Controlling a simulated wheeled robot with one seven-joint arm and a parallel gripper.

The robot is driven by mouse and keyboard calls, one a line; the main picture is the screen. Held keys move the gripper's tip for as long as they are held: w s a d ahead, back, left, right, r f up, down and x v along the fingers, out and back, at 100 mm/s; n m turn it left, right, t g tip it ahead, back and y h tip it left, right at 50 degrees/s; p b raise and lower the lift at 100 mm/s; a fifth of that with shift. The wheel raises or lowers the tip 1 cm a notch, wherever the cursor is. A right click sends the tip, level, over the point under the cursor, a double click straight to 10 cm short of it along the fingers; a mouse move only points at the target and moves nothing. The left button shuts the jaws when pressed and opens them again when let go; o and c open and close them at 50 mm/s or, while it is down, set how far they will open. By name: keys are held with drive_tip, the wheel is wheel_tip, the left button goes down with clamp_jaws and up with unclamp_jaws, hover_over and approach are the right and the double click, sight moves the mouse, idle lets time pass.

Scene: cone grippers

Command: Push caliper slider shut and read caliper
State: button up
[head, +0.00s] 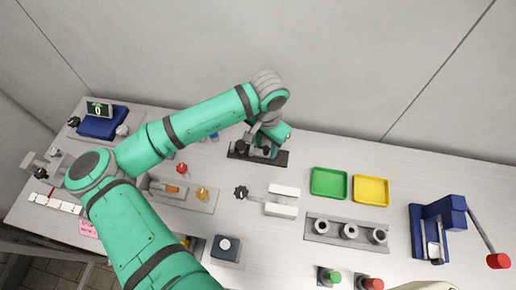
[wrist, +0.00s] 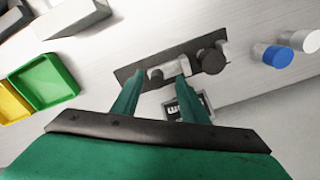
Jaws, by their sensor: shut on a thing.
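The caliper (wrist: 127,73) is a dark plate carrying light grey blocks and a dark round knob (wrist: 210,60). In the head view the caliper (head: 281,159) lies near the back edge of the table, partly covered by my gripper (head: 262,148). In the wrist view my gripper (wrist: 158,82) reaches over the plate, its green fingers either side of a light block, the slider (wrist: 170,69), and shut on it. A small dark display (wrist: 173,110) with light marks shows just beyond the right finger, partly hidden; its reading is not legible.
A green tray (head: 329,183) and a yellow tray (head: 371,191) lie right of the caliper. A block with several rings (head: 347,232) and a blue press (head: 430,232) stand farther right. A blue-sided cylinder (wrist: 277,56) is near the plate in the wrist view.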

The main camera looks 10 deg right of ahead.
sight(254, 151)
drive_tip(key=shift+w+a+f, duration=0.1)
drive_tip(key=shift+a+f, duration=0.1)
drive_tip(key=shift+a, duration=0.6)
drive_tip(key=shift+w+a+f, duration=0.1)
drive_tip(key=shift+a+f, duration=0.1)
drive_tip(key=shift+a, duration=0.6)
drive_tip(key=shift+c, duration=0.4)
idle(2.8)
drive_tip(key=o, duration=0.7)
drive_tip(key=shift+w, duration=0.1)
drive_tip(key=shift+w+a, duration=0.1)
drive_tip(key=shift+a, duration=0.05)
drive_tip(key=shift+r, duration=0.15)
drive_tip(key=shift+w+r, duration=0.15)
drive_tip(key=shift+r, duration=2.25)
drive_tip(key=shift+d+r, duration=0.2)
drive_tip(key=shift+r, duration=1.95)
